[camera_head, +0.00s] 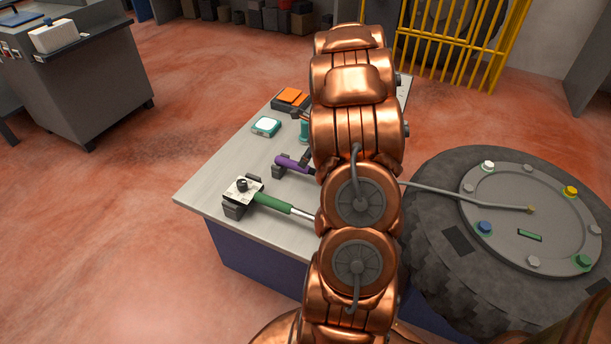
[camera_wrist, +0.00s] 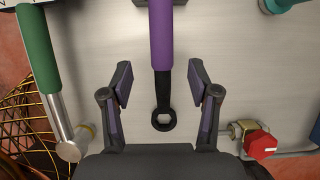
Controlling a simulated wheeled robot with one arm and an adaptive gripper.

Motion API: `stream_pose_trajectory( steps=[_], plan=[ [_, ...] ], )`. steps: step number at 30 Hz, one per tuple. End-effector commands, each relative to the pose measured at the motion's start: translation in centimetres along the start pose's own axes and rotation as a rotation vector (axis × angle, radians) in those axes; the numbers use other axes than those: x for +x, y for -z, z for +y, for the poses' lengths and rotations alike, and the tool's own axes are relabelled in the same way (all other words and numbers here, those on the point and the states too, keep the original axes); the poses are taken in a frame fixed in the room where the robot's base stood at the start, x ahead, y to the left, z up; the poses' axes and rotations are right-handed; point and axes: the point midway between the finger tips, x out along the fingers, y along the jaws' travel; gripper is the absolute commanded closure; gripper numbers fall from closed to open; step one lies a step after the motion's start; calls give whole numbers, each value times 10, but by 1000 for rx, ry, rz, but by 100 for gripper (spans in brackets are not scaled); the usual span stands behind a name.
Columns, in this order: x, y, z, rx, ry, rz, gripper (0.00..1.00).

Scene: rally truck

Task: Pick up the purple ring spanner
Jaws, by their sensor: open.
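The purple ring spanner (camera_wrist: 162,45) shows in the wrist view with its purple handle running up from the middle and its dark ring end (camera_wrist: 163,118) toward me. My gripper (camera_wrist: 160,78) is open, with one finger on each side of the spanner's shaft and a gap on both sides. In the head view the purple handle (camera_head: 291,162) lies across dark supports on the table, and my copper arm hides the rest of the spanner and my gripper.
A green-handled tool (camera_head: 272,202) lies left of the spanner; it also shows in the wrist view (camera_wrist: 36,48). A red hexagonal knob (camera_wrist: 260,145) on a fitting is at right. The pale table (camera_head: 222,173) also holds a teal-edged device (camera_head: 266,126).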

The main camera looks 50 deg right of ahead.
Motion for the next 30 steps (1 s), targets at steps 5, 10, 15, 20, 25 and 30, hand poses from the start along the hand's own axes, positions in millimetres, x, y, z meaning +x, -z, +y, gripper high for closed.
stream_pose_trajectory(
  steps=[5,10,15,20,25,30],
  plan=[
    [18,1,0,5,-4,1,39],
    [28,0,-1,4,-1,1,39],
    [46,-4,-2,2,1,1,39],
    [68,-7,-3,2,0,1,39],
    [77,-7,-3,2,0,1,39],
    [76,-8,-3,2,0,0,40]
  ],
)
